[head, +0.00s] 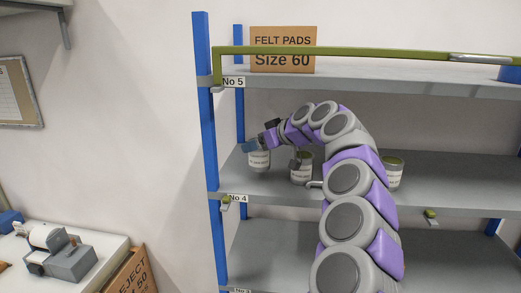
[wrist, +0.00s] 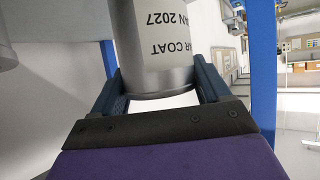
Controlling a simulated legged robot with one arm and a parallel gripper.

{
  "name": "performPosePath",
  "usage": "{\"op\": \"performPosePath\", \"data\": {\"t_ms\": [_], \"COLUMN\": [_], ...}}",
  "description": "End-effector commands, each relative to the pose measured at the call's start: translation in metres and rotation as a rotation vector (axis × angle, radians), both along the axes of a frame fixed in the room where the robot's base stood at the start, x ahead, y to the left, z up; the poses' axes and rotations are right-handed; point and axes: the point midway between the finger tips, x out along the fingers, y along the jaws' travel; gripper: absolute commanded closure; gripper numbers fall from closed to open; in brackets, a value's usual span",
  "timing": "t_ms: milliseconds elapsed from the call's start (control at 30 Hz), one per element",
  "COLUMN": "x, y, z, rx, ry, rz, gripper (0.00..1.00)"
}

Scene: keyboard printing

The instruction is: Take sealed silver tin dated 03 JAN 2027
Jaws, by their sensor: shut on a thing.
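A silver tin (head: 259,160) with a white label is at the left end of the No 4 shelf (head: 440,190). My gripper (head: 261,143) reaches it from above and right. In the wrist view the gripper's two dark fingers (wrist: 160,85) are shut on the sides of the silver tin (wrist: 160,74). Its label appears upside down and partly cut off, with "R COAT" and "AN 2027" readable. The rest of the date is out of view. I cannot tell whether the tin touches the shelf.
Two similar labelled tins stand on the same shelf: a middle tin (head: 302,172) and a right tin (head: 394,173), partly behind my arm. A blue post (head: 205,130) is close left of the held tin. The No 5 shelf (head: 370,77) is overhead.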

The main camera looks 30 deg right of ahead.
Motion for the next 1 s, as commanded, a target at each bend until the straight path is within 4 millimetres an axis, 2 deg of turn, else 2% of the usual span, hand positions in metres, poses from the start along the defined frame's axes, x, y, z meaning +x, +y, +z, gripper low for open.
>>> {"op": "performPosePath", "data": {"t_ms": [467,667,1000], "x": [-0.028,-0.056,-0.119], "y": [0.000,0.004,0.015], "z": [0.001,0.002,0.009], "rx": [0.002,0.002,0.001], "ry": [-0.001,-0.001,-0.001], "rz": [0.001,0.003,0.000], "gripper": [0.67,0.67,0.67]}}
